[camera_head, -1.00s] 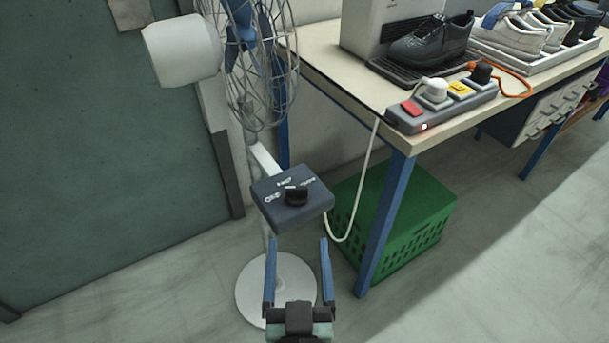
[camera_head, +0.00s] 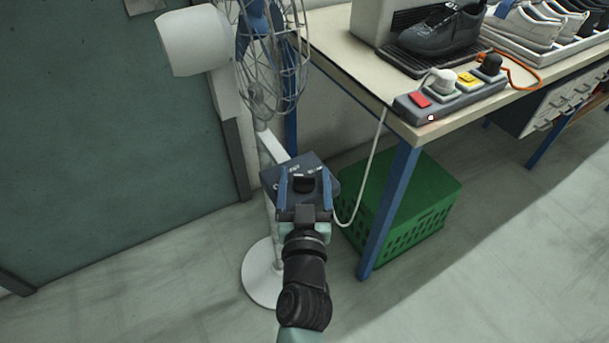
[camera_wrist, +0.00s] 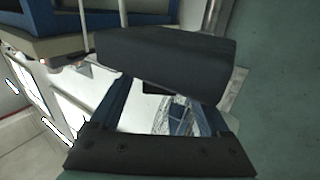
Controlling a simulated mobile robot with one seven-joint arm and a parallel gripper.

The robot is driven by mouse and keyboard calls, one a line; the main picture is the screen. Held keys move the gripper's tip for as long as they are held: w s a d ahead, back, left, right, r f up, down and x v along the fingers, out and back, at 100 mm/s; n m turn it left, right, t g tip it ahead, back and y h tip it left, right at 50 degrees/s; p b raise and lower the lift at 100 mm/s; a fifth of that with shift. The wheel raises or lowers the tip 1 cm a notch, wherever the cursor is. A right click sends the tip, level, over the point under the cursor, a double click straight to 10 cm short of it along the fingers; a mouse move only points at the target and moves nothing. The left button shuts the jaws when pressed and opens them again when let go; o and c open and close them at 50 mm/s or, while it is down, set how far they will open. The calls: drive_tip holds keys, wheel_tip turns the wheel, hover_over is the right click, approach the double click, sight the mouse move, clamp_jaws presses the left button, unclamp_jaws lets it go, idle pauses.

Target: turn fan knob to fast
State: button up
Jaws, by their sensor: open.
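The fan (camera_head: 272,45) stands on a white post with a round white base (camera_head: 262,285), in the head view. Its dark blue-grey control box (camera_head: 277,177) has white markings on top, too small to read now. The black knob (camera_head: 303,184) is on the box, between my fingers in the head view. My gripper (camera_head: 305,182) is open, its two blue fingers reaching over the box on either side of the knob. In the wrist view the box (camera_wrist: 165,60) fills the upper middle, and the fingertips (camera_wrist: 158,95) reach to its edge. Contact with the knob cannot be told.
A table (camera_head: 345,55) stands to the right, with a power strip (camera_head: 450,100) and shoes on it. Its blue leg (camera_head: 388,210) and a green crate (camera_head: 420,210) are right of the fan. A white cable (camera_head: 373,165) hangs near the box. Floor in front is clear.

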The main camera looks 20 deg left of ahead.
clamp_jaws()
drive_tip(key=shift+r, duration=0.1)
idle(0.4)
